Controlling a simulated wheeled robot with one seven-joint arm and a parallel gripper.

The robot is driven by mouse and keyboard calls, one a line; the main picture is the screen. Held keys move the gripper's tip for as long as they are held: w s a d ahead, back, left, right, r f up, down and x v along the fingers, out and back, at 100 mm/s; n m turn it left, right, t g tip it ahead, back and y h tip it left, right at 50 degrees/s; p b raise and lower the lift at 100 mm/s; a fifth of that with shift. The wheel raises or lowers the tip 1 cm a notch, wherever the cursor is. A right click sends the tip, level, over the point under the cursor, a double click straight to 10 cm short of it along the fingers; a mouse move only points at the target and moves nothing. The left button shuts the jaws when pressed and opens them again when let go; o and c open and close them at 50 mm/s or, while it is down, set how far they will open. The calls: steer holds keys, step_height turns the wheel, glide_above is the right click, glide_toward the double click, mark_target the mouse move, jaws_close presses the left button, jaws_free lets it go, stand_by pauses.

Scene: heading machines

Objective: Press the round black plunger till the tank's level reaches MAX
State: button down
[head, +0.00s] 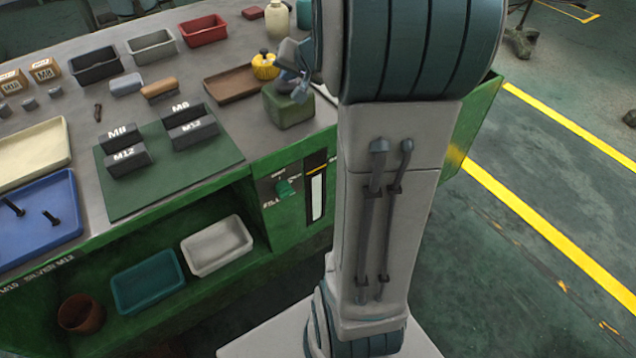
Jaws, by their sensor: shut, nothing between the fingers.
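My gripper (299,94) is at the back right of the bench, with its blue-grey fingers shut and empty. It is just over a green block-shaped housing (290,113). A dark rounded piece on top of this housing, probably the black plunger (284,87), is partly hidden by the gripper. I cannot tell whether they touch. On the bench's green front, a black gauge panel holds a pale upright level window (317,196). The liquid level cannot be made out clearly.
A green mat (150,188) holds labelled dark blocks. My arm hides the bench's right end.

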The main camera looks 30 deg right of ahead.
mark_target(289, 83)
steer(key=f, duration=0.2)
steer(key=shift+s+a+f+b, duration=0.2)
steer(key=shift+s+f+b, duration=0.1)
steer(key=shift+s+f, duration=0.05)
steer(key=shift+r, duration=0.1)
steer(key=shift+w+r+g+p, duration=0.2)
steer(key=shift+r+g+p, duration=0.1)
steer(key=shift+r+p, duration=0.55)
steer(key=shift+w+d+r+p, duration=0.15)
steer(key=shift+r+p, duration=0.45)
steer(key=shift+r, duration=0.5)
steer(key=shift+w+a+r+p, duration=0.1)
steer(key=shift+r+p, duration=0.5)
steer(key=shift+r, duration=0.5)
steer(key=shift+d+r, duration=0.1)
